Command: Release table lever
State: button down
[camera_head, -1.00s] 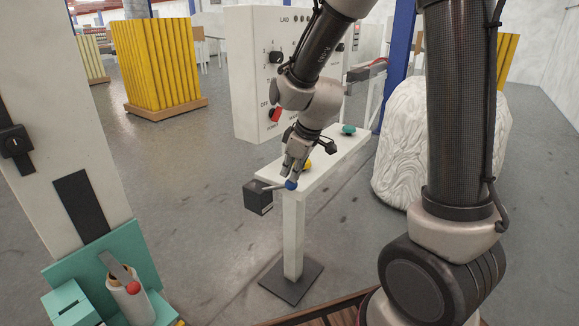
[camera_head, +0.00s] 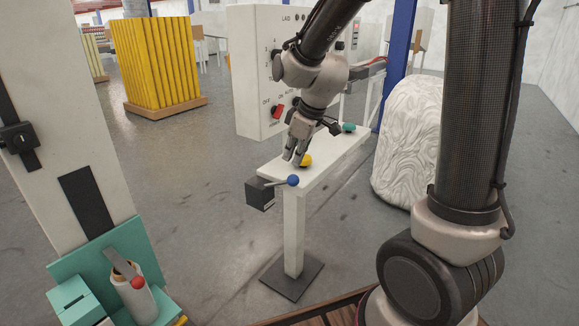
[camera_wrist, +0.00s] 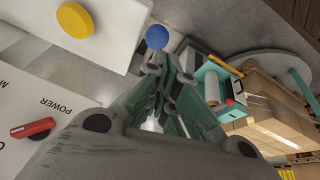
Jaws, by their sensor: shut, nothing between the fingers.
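The table lever is a short rod with a blue ball (camera_head: 293,180) on its end, coming from a dark box (camera_head: 259,194) at the near end of the narrow white table (camera_head: 284,173). The blue ball also shows in the wrist view (camera_wrist: 157,37), just beyond my fingertips. My gripper (camera_head: 294,158) is shut and empty. In the head view it is above the lever's ball, with a visible gap between them, beside a yellow button (camera_head: 305,160).
A green button (camera_head: 348,128) is farther along the table. A white control panel (camera_head: 257,75) with a red switch stands behind it. A white wrapped bale (camera_head: 408,140) is at right. A teal fixture with a roll (camera_head: 139,295) is at lower left.

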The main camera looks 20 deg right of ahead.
jog(key=s+d+r, duration=0.3)
jog(key=s+r, duration=0.1)
jog(key=s, duration=0.1)
jog(key=shift+s+d, duration=0.2)
jog(key=shift+d, duration=0.1)
jog(key=s+d+r+m+h, duration=0.1)
jog(key=s+d+r+m, duration=0.2)
jog(key=s, duration=0.6)
jog(key=s+d+r+m+h, duration=0.1)
jog(key=s+d+r+m, duration=0.2)
jog(key=s, duration=0.6)
jog(key=d+m, duration=0.2)
jog(key=m, duration=0.1)
jog(key=shift+d+r+t, duration=0.3)
